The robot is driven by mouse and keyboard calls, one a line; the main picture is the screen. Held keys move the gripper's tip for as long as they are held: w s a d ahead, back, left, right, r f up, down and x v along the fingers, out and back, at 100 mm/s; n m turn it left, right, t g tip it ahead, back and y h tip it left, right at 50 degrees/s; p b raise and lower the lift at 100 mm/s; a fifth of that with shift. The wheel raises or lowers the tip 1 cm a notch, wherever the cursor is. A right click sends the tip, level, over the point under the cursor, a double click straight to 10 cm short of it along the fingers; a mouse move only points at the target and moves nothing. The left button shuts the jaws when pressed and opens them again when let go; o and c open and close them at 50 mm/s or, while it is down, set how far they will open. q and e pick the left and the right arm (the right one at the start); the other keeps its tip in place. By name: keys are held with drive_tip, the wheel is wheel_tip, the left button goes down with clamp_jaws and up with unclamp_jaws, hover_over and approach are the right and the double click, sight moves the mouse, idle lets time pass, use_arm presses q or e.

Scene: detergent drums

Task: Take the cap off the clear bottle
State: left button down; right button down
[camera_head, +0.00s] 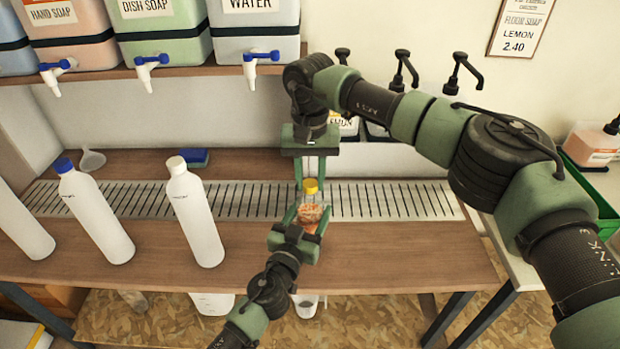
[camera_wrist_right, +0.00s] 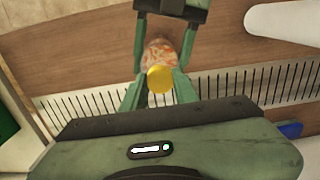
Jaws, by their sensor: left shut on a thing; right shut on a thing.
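The clear bottle (camera_head: 309,214), with orange-and-white patterning, stands upright near the front of the slotted drain strip. My left gripper (camera_head: 307,216) is shut around its body from the front. The yellow cap (camera_head: 311,186) is at the top of the bottle. My right gripper (camera_head: 310,184) points down from above and is shut on the cap. In the right wrist view, the yellow cap (camera_wrist_right: 160,79) sits between my right fingertips (camera_wrist_right: 159,88), with the bottle (camera_wrist_right: 160,54) below it between my left fingers. I cannot tell whether the cap is seated or slightly raised.
White bottles stand at left, one with a blue cap (camera_head: 62,164) and one with a white cap (camera_head: 176,165). A funnel (camera_head: 91,159) and blue sponge (camera_head: 194,157) lie behind. Drums with taps sit on the upper shelf (camera_head: 160,73). The bench right of the bottle (camera_head: 410,260) is clear.

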sight(310, 183)
drive_tip(key=shift+r, duration=0.2)
drive_tip(key=shift+r, duration=0.9)
drive_tip(key=shift+r, duration=0.1)
drive_tip(key=shift+r, duration=1.9)
use_arm(q)
drive_tip(key=shift+c, duration=1.8)
unclamp_jaws()
